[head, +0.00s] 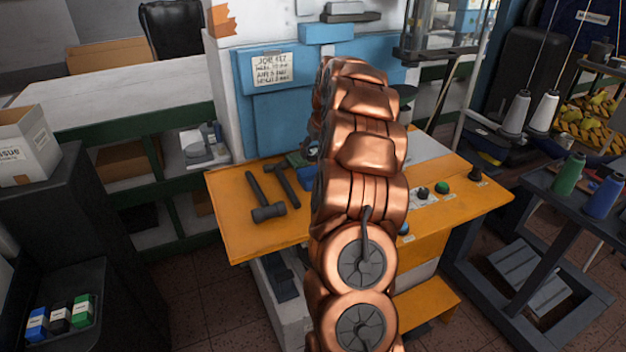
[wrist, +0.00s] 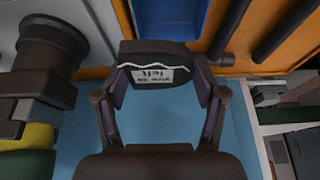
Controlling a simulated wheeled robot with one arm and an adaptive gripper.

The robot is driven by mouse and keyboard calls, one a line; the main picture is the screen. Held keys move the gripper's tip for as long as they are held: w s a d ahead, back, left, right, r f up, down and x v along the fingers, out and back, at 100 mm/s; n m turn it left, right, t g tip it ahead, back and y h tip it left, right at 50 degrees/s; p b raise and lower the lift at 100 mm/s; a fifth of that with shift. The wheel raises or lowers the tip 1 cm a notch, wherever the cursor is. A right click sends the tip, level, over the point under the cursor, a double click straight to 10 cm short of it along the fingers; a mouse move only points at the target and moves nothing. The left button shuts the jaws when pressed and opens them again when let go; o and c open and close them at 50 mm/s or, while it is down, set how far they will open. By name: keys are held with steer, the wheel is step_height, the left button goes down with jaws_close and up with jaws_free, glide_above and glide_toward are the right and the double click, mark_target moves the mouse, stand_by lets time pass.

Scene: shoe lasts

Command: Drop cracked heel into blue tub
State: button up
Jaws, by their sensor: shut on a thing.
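In the wrist view, a dark heel (wrist: 185,52) with a jagged white line across it and a small printed label sits between the fingers of my gripper (wrist: 162,80). My gripper is shut on it. A blue tub (wrist: 170,18) shows at the top of the wrist view, beyond the heel, and is cut off by the frame edge. The heel's top edge overlaps the tub's near part in the picture; the height between them cannot be told. In the head view, my copper arm hides my gripper and the heel.
In the head view, two dark hammers (head: 266,211) lie on the left of the orange bench (head: 240,235). Knobs and a green button (head: 441,187) sit on its right. A blue panel with a paper note (head: 272,68) stands behind.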

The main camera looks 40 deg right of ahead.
steer(key=o, duration=1.2)
steer(key=v, duration=1.2)
steer(key=shift+a, duration=0.1)
